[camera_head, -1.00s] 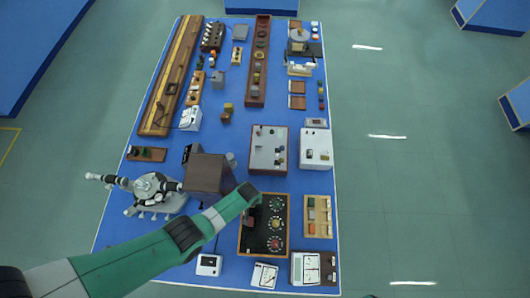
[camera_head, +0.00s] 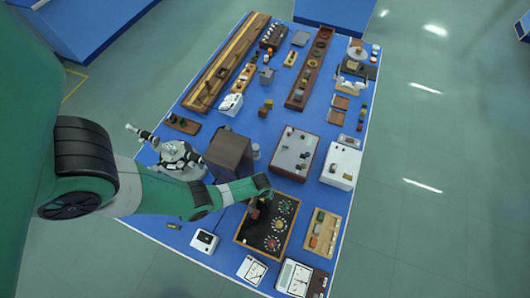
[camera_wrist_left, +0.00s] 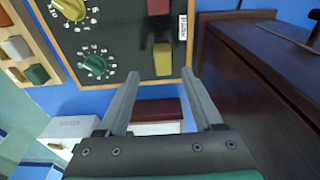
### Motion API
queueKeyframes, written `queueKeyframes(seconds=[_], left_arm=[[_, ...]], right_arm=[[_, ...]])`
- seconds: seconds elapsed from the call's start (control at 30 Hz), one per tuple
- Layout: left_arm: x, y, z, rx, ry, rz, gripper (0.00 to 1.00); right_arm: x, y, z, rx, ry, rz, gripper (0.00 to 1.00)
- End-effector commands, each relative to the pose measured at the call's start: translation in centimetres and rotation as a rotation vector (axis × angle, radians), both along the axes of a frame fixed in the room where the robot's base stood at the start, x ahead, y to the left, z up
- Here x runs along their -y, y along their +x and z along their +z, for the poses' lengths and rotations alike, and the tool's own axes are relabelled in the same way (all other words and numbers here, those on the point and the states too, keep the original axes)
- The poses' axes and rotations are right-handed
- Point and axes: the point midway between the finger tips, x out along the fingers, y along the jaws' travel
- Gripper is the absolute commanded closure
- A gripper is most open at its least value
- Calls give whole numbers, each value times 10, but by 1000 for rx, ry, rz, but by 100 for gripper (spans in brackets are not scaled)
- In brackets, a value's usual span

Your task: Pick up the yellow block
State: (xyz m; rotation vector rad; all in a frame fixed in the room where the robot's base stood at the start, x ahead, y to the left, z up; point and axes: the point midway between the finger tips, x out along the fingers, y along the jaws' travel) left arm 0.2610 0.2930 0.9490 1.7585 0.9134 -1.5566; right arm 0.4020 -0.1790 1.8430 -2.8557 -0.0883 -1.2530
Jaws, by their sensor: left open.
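In the left wrist view a yellow block (camera_wrist_left: 163,58) is on a black dial panel (camera_wrist_left: 120,50), near its edge. A red block (camera_wrist_left: 158,7) is on the same panel, further up the picture. My left gripper (camera_wrist_left: 160,73) is open and empty, its fingertips pointing toward the yellow block, which shows between them. In the head view my left gripper (camera_head: 266,190) is over the upper edge of the wood-framed dial panel (camera_head: 243,235), and its arm hides part of the scene. My right gripper is not in view.
A large brown box (camera_head: 228,155) stands close to the gripper; a dark brown surface (camera_wrist_left: 255,75) fills the right of the wrist view. A dark red box (camera_wrist_left: 155,112) lies below the panel there. A board of coloured blocks (camera_head: 322,235) lies right of the panel.

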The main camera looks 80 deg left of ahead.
Motion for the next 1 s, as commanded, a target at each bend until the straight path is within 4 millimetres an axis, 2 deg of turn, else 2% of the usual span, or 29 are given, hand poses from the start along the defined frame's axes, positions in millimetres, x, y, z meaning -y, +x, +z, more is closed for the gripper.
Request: queueKeyframes(seconds=[0.03, 0.2, 0.47, 0.83, 0.87, 1.0], left_arm=[[0, -1, -17, -1, 0, 1, 32], [-2, -2, -44, -1, 0, 2, 32], [-2, -2, -42, -1, 0, 2, 32], [-2, -2, -42, -1, 0, 2, 97], [-2, -2, -42, -1, 0, 2, 100], [-2, -2, -42, 0, 0, 2, 100]], right_arm=[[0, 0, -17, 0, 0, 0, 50], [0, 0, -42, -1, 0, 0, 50], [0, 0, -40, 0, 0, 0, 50], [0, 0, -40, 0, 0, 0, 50], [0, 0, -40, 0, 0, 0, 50], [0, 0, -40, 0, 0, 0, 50]])
